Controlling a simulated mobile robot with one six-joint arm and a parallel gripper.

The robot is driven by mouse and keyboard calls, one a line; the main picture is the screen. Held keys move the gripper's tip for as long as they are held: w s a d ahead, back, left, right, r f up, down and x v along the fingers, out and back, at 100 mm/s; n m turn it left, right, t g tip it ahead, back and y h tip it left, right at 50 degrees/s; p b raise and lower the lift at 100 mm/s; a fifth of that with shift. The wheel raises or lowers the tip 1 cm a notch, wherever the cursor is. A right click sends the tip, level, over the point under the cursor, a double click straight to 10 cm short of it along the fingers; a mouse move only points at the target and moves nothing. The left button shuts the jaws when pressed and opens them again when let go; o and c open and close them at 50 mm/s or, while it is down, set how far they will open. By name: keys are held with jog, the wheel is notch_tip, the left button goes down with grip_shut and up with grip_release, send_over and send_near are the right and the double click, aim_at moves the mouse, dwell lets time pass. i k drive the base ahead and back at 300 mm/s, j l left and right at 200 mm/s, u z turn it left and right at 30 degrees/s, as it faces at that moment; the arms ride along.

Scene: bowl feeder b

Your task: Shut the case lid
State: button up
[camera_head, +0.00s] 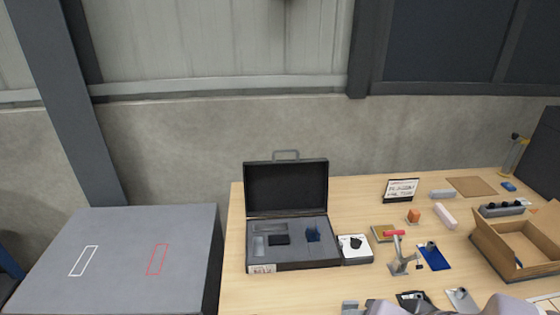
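The dark case stands near the left end of the wooden table. Its lid (286,185) is open and upright at the back, with a grey handle (286,152) on top. The case base (300,266) holds a grey insert (294,254) with recesses. A dark block (279,240) and a small blue item (313,234) sit in the insert. A pale label is on the base's front left corner. Pale rounded shapes at the bottom edge look like parts of my arm. My gripper cannot be made out in this view.
A grey stand with a red top (399,255), blue board (433,257) and cardboard box (483,235) are further right. A grey cabinet (120,230) stands left; a concrete wall (180,150) is behind.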

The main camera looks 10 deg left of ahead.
aim_at(296, 187)
jog(key=k+j, duration=0.1)
jog(key=j, duration=0.25)
jog(key=k+j, duration=0.1)
jog(key=j, duration=0.3)
jog(key=k+j, duration=0.1)
jog(key=j, duration=0.25)
jog(key=k+j+z, duration=0.1)
jog(key=j, duration=0.3)
jog(key=k+j, duration=0.15)
jog(key=j, duration=0.2)
jog(key=i+j, duration=0.15)
jog(key=j, duration=0.2)
jog(key=i+j, duration=0.2)
jog(key=j, duration=0.2)
jog(key=i+j+z, duration=0.1)
jog(key=j, duration=0.25)
jog(key=i+j, duration=0.4)
jog(key=j, duration=0.35)
jog(key=i+l, duration=0.3)
jog(key=i, duration=0.2)
jog(key=l+z, duration=0.05)
